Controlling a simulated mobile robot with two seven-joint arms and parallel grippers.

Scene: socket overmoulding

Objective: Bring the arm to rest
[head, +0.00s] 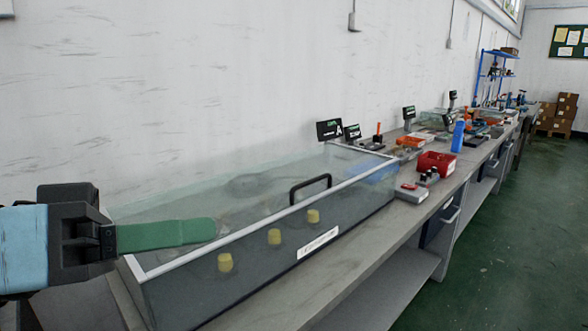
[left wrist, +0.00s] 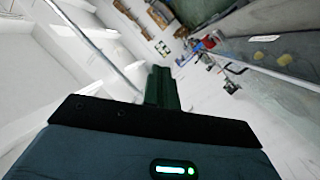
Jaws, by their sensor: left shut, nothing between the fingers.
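My left gripper (head: 212,230) comes in from the left in the head view, level and pointing right. Its green fingers are shut together with nothing between them. It is in front of the near left end of a clear-lidded tank (head: 330,240); I cannot tell the exact gap. In the left wrist view the shut green fingers (left wrist: 161,75) point away from the camera, with the tilted room beyond. My right gripper is in neither view.
The tank has a black handle (head: 310,187) and yellow knobs (head: 274,237) on its front. A red bin (head: 436,163) and a blue bottle (head: 458,137) stand farther along the bench (head: 385,225). The green floor (head: 500,260) to the right is clear.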

